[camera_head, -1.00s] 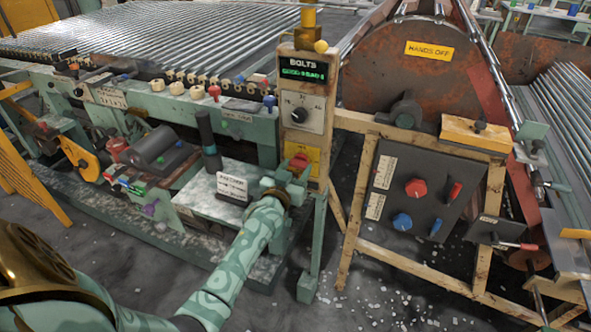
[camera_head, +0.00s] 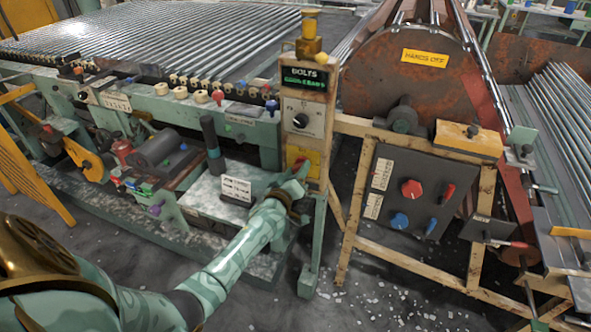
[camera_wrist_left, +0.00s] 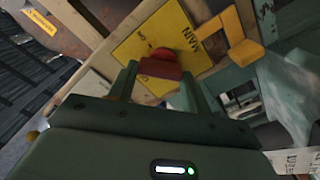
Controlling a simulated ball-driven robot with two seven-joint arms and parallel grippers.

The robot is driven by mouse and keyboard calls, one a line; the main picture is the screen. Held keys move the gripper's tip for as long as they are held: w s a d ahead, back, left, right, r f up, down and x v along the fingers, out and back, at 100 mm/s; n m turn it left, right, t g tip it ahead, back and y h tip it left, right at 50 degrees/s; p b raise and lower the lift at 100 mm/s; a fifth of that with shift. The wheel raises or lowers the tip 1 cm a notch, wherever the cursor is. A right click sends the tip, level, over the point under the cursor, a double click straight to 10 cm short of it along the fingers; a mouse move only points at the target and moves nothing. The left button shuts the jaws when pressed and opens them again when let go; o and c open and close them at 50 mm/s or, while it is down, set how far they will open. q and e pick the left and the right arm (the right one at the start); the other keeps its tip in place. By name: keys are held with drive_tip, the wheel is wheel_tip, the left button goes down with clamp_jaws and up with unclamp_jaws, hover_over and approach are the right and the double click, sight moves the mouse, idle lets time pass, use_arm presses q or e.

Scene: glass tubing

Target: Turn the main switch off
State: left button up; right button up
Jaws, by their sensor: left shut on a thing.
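The main switch is a red handle (camera_head: 298,164) on a yellow plate (camera_head: 313,158), low on the wooden post. My left gripper (camera_head: 294,178) is at the handle, its arm reaching in from the lower left. In the left wrist view the red handle (camera_wrist_left: 160,68) sits between the two fingers of my left gripper (camera_wrist_left: 161,75), which is shut on it. The yellow plate (camera_wrist_left: 150,36) behind it reads "MAIN" and appears tilted in that view. The gripper hides part of the handle in the head view. My right gripper is not in view.
A grey box (camera_head: 408,190) with red and blue knobs stands to the right. A machine bench (camera_head: 225,185) lies left. A yellow block (camera_wrist_left: 247,52) is beside the plate.

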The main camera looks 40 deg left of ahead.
use_arm(q)
drive_tip(key=n, duration=0.4)
drive_tip(key=shift+a+n+p, duration=0.1)
drive_tip(key=shift+n+p, duration=0.2)
drive_tip(key=n, duration=0.5)
drive_tip(key=shift+f, duration=0.1)
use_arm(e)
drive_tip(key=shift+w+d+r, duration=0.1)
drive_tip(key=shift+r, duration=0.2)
use_arm(q)
drive_tip(key=shift+n, duration=0.4)
drive_tip(key=o, duration=1)
drive_tip(key=shift+a, duration=0.1)
drive_tip(key=p+v, duration=0.4)
drive_tip(key=v, duration=1.2)
drive_tip(key=shift+s+p, duration=0.25)
drive_tip(key=shift+p, duration=0.05)
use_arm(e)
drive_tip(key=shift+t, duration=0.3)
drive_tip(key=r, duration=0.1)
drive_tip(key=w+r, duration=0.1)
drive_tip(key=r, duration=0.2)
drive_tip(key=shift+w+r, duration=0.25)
